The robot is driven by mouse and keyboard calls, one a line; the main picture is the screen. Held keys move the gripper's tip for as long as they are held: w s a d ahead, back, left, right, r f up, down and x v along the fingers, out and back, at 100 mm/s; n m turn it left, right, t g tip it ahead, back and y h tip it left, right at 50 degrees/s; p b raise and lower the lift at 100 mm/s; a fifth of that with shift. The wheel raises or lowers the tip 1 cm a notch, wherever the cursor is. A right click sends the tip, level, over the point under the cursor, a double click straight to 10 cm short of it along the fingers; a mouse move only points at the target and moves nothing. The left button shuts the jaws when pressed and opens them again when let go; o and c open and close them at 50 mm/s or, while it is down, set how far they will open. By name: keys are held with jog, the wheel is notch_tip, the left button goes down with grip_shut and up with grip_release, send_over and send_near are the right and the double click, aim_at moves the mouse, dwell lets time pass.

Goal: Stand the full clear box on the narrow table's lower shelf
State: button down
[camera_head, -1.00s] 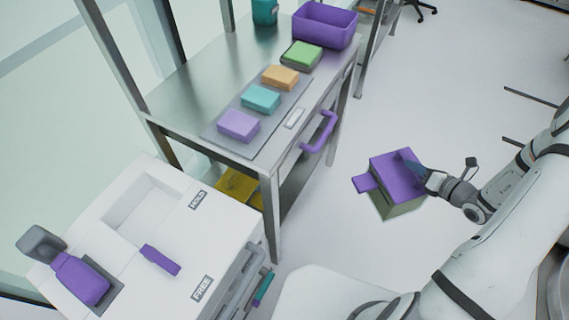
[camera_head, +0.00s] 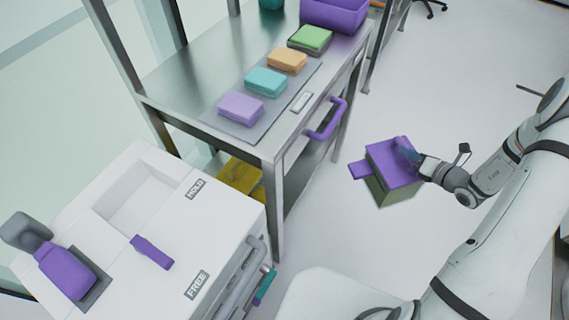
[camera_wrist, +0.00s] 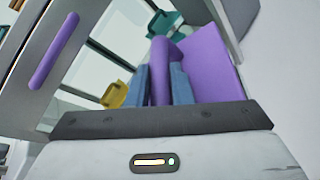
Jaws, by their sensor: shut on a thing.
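The box (camera_head: 391,190) has a purple lid (camera_head: 390,158) and greenish see-through sides; its contents cannot be made out. It hangs above the floor, right of the metal table (camera_head: 190,85). My gripper (camera_head: 414,157) is shut on the box's purple upright grip (camera_wrist: 160,72), which shows between my blue fingers in the wrist view. The lid (camera_wrist: 211,62) fills the area right of the fingers there. The table's lower shelf (camera_head: 298,178) is partly hidden beneath the tabletop and its front leg. A yellow container (camera_head: 240,176) sits low under the table; it also shows in the wrist view (camera_wrist: 114,95).
A purple handle (camera_head: 328,121) juts from the table's drawer towards the box. Colored blocks lie on a grey mat (camera_head: 228,122), and a purple bin (camera_head: 335,14) stands at the back. A white cabinet (camera_head: 205,240) stands at the near left. The floor beyond the box is open.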

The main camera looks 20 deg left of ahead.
jog(key=w+a+f+b, duration=0.3)
jog(key=a+f+b, duration=0.3)
jog(key=a+b, duration=0.2)
jog(key=w+a+f+b, duration=0.4)
jog(key=a+f+b, duration=0.2)
jog(key=a+b, duration=0.1)
jog(key=a+f+b, duration=0.3)
jog(key=a+b, duration=0.3)
jog(key=a, duration=0.5)
jog(key=w+a+f+b, duration=0.1)
jog(key=a+f+b, duration=0.2)
jog(key=a+b, duration=0.4)
jog(key=a+f+b, duration=0.3)
jog(key=a+b, duration=0.3)
jog(key=a, duration=0.9)
jog(key=shift+w, duration=0.35)
jog(key=c, duration=1.7)
grip_release()
jog(key=shift+s+d+f, duration=0.1)
jog(key=shift+f, duration=0.2)
jog(key=o, duration=0.4)
jog(key=shift+r, duration=0.1)
jog(key=p+v, duration=0.4)
jog(key=v, duration=0.8)
